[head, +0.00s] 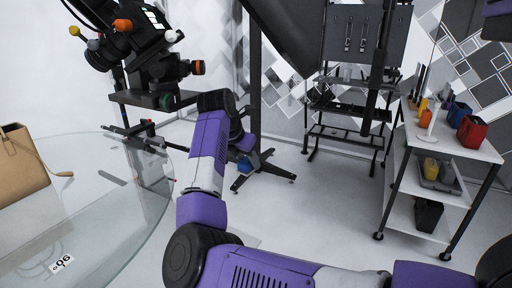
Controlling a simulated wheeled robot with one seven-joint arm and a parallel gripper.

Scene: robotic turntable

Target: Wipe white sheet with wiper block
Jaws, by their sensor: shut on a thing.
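My arm crosses the view from the lower right, rises at the centre and bends over at the dark wrist. Its end hangs down on the far side, where my gripper (241,152) shows only small and partly hidden behind my arm. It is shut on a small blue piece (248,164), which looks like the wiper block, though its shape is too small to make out. That piece appears over the white floor near a black stand's foot; I cannot tell its height. I cannot make out a distinct white sheet; the floor and backdrop are both white.
A round glass table (120,215) fills the left, with a tan bag (20,168) on it. Behind it stands a dark camera rig (140,50). A white shelf cart (450,140) with tools and bins is at right. A black rack (345,110) stands behind; floor between is clear.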

